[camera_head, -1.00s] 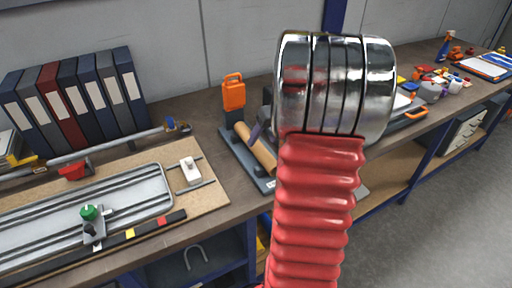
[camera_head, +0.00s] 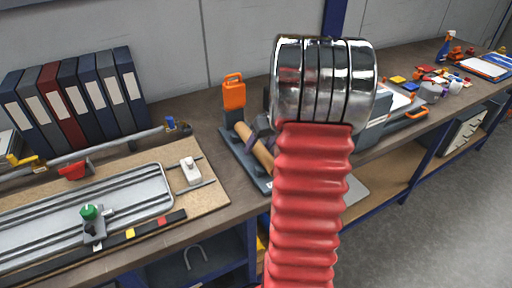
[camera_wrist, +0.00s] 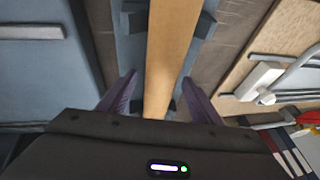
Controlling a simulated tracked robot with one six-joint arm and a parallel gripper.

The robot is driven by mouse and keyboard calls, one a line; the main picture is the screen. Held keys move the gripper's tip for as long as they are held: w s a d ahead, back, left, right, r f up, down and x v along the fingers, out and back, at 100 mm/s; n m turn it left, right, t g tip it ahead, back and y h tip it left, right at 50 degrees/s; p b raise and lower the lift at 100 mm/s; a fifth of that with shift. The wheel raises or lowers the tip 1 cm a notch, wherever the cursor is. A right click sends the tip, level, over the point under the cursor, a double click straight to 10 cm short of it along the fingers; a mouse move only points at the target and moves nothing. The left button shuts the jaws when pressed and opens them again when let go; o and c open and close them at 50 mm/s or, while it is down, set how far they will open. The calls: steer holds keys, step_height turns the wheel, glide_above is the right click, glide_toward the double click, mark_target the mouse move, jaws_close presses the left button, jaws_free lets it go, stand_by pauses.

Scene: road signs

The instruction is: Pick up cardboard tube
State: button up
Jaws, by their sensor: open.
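The cardboard tube (camera_head: 254,147) is tan and lies along a dark grey base plate (camera_head: 235,152) on the workbench, held up by dark supports. In the wrist view the tube (camera_wrist: 168,50) runs down the middle of the picture, and its near end is hidden behind my gripper's body. My gripper (camera_wrist: 158,84) is open, with one purple finger on each side of the tube and gaps visible between. In the head view a purple finger (camera_head: 262,126) shows by the tube; my red arm and shiny wrist hide the rest of the gripper.
An orange clamp-like object (camera_head: 233,92) stands at the back end of the base plate. A board with a metal rail fixture (camera_head: 150,185) and a white block (camera_head: 190,170) lies to the left. Binders (camera_head: 75,95) stand behind it. Several small items lie at the far right.

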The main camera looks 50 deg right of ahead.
steer(key=shift+c, duration=0.6)
steer(key=c, duration=1.1)
steer(key=shift+r, duration=0.15)
step_height(320, 180, up, 28)
stand_by(0.3)
